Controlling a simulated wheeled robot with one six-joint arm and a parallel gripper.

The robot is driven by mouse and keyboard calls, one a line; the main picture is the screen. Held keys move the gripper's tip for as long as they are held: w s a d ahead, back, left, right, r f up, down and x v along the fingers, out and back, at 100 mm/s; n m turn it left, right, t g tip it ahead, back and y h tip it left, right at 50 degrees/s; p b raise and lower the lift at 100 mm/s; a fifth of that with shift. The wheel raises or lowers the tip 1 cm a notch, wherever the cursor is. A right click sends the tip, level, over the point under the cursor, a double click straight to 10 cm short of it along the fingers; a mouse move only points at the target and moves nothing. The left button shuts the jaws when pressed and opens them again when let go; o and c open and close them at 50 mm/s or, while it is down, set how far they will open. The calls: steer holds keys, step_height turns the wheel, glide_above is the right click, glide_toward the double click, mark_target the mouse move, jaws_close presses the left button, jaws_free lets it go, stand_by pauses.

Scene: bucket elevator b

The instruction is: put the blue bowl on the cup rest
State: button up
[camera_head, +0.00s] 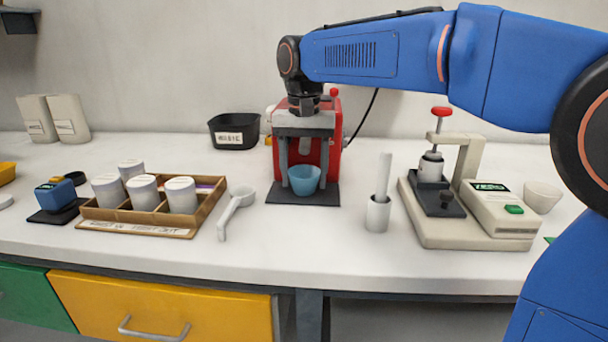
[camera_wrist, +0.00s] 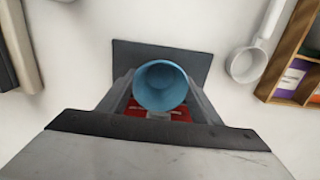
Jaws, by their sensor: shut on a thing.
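The blue bowl (camera_head: 304,180) is upright in front of the red machine (camera_head: 332,125). My gripper (camera_head: 304,172) points down with its grey fingers on either side of the bowl, shut on it. In the wrist view, the bowl (camera_wrist: 160,86) shows round and open between the two fingers (camera_wrist: 160,98). A dark flat plate (camera_head: 275,197), likely the cup rest, lies under and around the bowl at the machine's foot. It also shows in the wrist view (camera_wrist: 135,53). I cannot tell whether the bowl touches the plate.
A white scoop (camera_head: 235,208) and a wooden rack of lidded cups (camera_head: 207,212) stand to the left. A white pot with a rod (camera_head: 378,214) and a beige press (camera_head: 440,228) stand to the right. A black bin (camera_head: 234,131) is behind. The counter front is clear.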

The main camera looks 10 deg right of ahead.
steer(key=o, duration=1.1)
steer(key=shift+f, duration=0.15)
step_height(320, 180, up, 12)
steer(key=shift+s, duration=0.1)
